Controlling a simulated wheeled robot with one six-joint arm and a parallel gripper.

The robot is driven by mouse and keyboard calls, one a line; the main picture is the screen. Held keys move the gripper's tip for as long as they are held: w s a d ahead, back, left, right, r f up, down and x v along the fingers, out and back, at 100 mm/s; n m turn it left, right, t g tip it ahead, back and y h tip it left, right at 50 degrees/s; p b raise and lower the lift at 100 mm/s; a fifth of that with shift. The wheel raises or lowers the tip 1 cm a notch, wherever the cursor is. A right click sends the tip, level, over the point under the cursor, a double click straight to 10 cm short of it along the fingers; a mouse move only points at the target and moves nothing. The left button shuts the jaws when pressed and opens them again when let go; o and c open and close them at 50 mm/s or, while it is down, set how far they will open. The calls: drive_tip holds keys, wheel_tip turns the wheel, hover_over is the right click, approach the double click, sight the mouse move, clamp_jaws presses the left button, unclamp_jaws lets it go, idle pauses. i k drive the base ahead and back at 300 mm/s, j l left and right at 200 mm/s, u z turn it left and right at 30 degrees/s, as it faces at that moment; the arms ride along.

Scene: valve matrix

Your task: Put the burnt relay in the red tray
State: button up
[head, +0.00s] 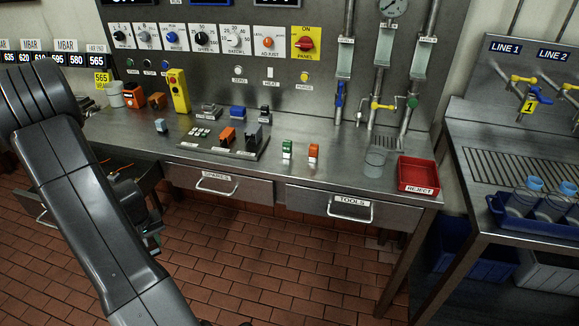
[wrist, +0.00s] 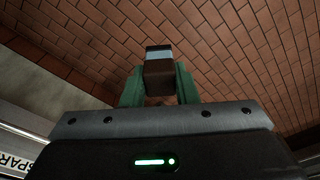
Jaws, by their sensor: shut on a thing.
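My gripper (wrist: 160,88) is shut on a small dark brown block with a pale grey-blue band, which looks like the burnt relay (wrist: 159,72). Its green fingers press on both sides of it, with brick floor behind. The red tray (head: 417,173), labelled REJECT, sits at the bench's right end, far to the right of my gripper. It looks empty.
A clear beaker (head: 375,162) stands just left of the tray. Green (head: 287,149) and orange (head: 313,153) relays stand near the bench's front edge. A relay board (head: 215,150), a yellow pendant (head: 179,92) and pipes (head: 345,60) are further back. The floor in front is open.

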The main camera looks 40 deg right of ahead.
sight(416, 177)
drive_tip(key=z, duration=1.6)
